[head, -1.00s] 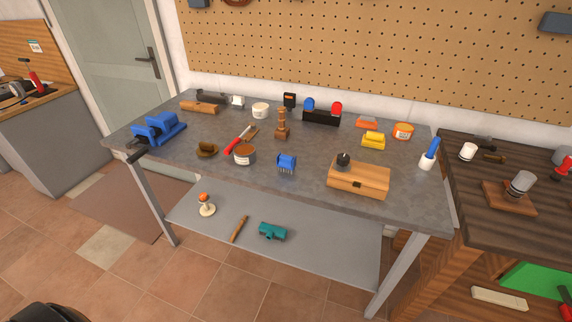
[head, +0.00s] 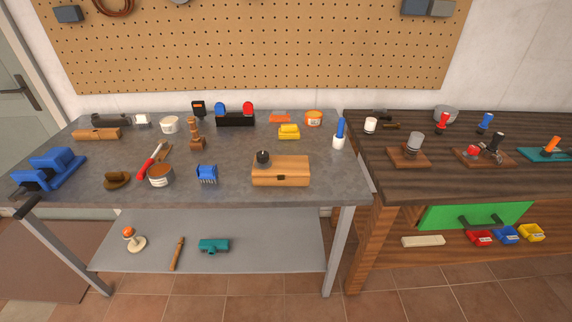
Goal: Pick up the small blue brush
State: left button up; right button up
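A small blue brush-like thing (head: 207,173) with pale bristles or teeth along its lower edge lies on the grey metal table (head: 240,188), near its front middle. A blue-handled thing with a white lower part (head: 339,133) stands upright at the table's right end; I cannot tell if it is a brush too. Neither of my grippers is in view.
A wooden box (head: 281,171) is right of the small blue thing, a brown-topped tin (head: 161,174) left of it. A blue vise (head: 48,169) is at the left end. A dark wooden workbench (head: 450,186) adjoins on the right. Tiled floor lies in front.

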aim_at(206, 173)
jog(key=i+j+z, duration=0.15)
jog(key=j, duration=0.25)
jog(key=i+j+z, duration=0.1)
jog(key=j, duration=0.25)
jog(key=i+j+z, duration=0.15)
jog(key=j, duration=0.25)
jog(key=j+z, duration=0.15)
jog(key=j, duration=0.25)
